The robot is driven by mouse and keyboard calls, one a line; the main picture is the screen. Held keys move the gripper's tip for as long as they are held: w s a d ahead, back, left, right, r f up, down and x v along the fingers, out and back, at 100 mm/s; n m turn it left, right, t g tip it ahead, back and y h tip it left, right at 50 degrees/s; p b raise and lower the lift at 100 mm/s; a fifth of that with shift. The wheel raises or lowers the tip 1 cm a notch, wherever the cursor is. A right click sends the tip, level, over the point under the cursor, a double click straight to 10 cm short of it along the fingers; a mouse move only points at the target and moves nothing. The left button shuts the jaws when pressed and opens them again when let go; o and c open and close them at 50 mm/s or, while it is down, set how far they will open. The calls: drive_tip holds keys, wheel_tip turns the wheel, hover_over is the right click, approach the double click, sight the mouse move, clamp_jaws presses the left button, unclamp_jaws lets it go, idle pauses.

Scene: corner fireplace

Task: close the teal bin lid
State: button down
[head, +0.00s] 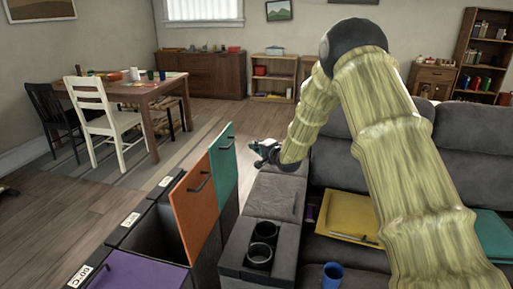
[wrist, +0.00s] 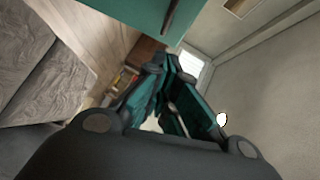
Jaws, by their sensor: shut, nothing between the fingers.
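The teal bin lid (head: 223,163) stands open, upright, at the far end of a row of dark bins in the head view. A dark bar handle is on its face. In the wrist view the teal lid (wrist: 125,12) fills the top edge, with part of its handle showing. My gripper (head: 262,150) is just right of the lid in the head view, above the far end of the grey sofa arm. A gap shows between them there. In the wrist view my gripper (wrist: 172,62) has its teal fingers shut and empty, pointing past the lid.
The orange lid (head: 195,207) also stands open, nearer than the teal one. The purple lid (head: 135,272) lies low at the near end. The sofa's console with cup holders (head: 259,252) runs right beside the bins. Floor beyond the bins is clear up to the table and chairs.

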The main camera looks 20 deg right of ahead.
approach(235, 139)
drive_tip(key=w+d, duration=0.2)
drive_tip(key=d, duration=0.1)
drive_tip(key=shift+w+a+f, duration=0.3)
drive_tip(key=shift+w+a, duration=0.25)
drive_tip(key=shift+a, duration=0.3)
drive_tip(key=shift+w+a+f, duration=0.25)
drive_tip(key=shift+w+a, duration=0.35)
drive_tip(key=shift+a, duration=0.3)
drive_tip(key=shift+p, duration=0.3)
